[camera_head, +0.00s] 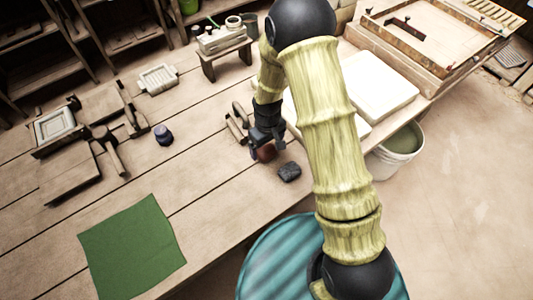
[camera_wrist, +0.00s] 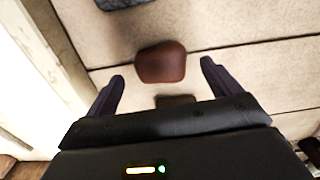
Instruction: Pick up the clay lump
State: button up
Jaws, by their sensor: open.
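The clay lump, a reddish-brown rounded block (camera_wrist: 161,60), lies on the wooden table top in the wrist view. In the head view it shows partly as a small brown shape (camera_head: 266,154) just under my gripper (camera_head: 262,143). In the wrist view my gripper (camera_wrist: 162,72) is open, with one dark finger to each side of the lump and a gap on both sides. The fingertips look level with the lump's near part. I cannot tell their height above the table. Nothing is held.
A dark grey block (camera_head: 289,171) lies close to the clay lump. White slabs (camera_head: 376,84) lie to the right, partly behind my arm. A purple jar (camera_head: 163,135), wooden tools and a green cloth (camera_head: 132,247) are on the left, with bare table between.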

aim_at(267, 153)
notch_tip(267, 153, down, 4)
jog(key=shift+w+a+r, duration=0.1)
jog(key=shift+r, duration=0.1)
dwell(0.4)
jog(key=c, duration=1.3)
jog(key=shift+o, duration=0.2)
jog(key=shift+r, duration=0.15)
notch_tip(267, 153, up, 10)
jog(key=shift+w, duration=0.1)
